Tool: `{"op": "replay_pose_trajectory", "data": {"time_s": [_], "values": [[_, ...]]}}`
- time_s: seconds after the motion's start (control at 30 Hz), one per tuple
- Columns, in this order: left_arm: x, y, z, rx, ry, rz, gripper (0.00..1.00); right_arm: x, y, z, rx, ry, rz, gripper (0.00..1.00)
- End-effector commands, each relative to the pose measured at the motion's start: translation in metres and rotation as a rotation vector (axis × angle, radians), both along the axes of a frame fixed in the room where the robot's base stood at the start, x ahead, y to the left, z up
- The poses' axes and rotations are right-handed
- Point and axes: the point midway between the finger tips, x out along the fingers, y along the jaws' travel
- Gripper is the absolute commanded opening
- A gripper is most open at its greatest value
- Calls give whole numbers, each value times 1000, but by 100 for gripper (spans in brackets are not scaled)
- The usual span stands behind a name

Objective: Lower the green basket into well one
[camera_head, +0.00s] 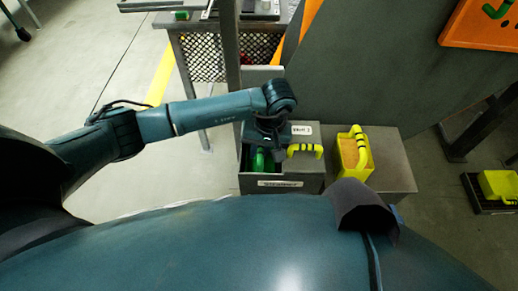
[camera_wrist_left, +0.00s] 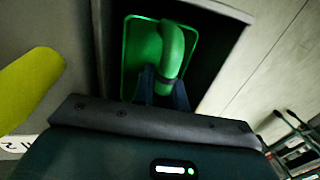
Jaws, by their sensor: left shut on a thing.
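The green basket (camera_head: 258,162) shows only in part under my left gripper (camera_head: 265,146) in the head view. It is at the left opening of a grey box (camera_head: 310,184), whose front carries a label too small to read surely. In the left wrist view, the fingers of my left gripper (camera_wrist_left: 163,90) are shut on the curved green handle (camera_wrist_left: 172,50). The green basket (camera_wrist_left: 140,52) lies inside the dark rectangular opening, with the pale rim around it. Its depth is hard to tell, and the gripper hides part of it. My right gripper is not in view.
A yellow basket (camera_head: 352,155) stands on a grey block further right. A mesh-sided table (camera_head: 200,60) and a grey post (camera_head: 229,50) stand behind. Another yellow basket (camera_head: 497,185) is at far right.

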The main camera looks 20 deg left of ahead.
Motion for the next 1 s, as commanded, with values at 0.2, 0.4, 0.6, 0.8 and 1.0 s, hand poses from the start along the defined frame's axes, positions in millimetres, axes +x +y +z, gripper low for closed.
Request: {"op": "replay_pose_trajectory", "data": {"time_s": [0.2,0.4,0.6,0.8,1.0], "values": [[-1,1,-2,2,1,1,0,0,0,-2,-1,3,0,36],[-1,1,-2,2,3,1,21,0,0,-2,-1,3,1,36],[-1,1,-3,3,4,2,38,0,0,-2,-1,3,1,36],[-2,1,-4,5,5,1,41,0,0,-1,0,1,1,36],[-2,1,-4,5,7,1,57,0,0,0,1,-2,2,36]]}}
